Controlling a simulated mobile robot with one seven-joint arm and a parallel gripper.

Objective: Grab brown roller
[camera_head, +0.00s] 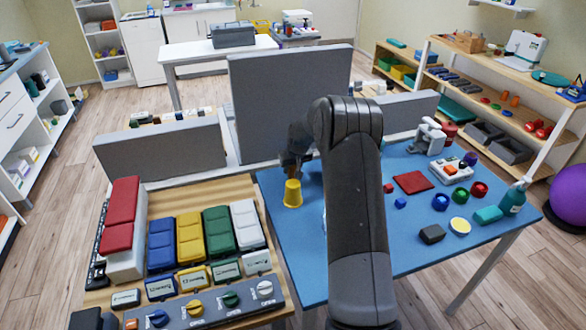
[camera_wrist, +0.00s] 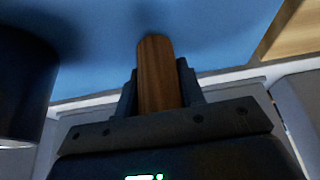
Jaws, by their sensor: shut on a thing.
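In the wrist view the brown roller (camera_wrist: 158,72), a wooden cylinder with a rounded end, stands between the two fingers of my gripper (camera_wrist: 160,90). The fingers touch it on both sides and are shut on it. Its lower part is hidden by the gripper body. In the head view my gripper (camera_head: 296,160) is a dark shape near the left part of the blue table (camera_head: 385,255), in front of the grey divider.
A yellow cup (camera_head: 292,193) stands just below my gripper in the head view. A grey divider (camera_head: 285,100) rises behind. Colored blocks and a switch panel (camera_head: 205,310) lie on the wooden board at left.

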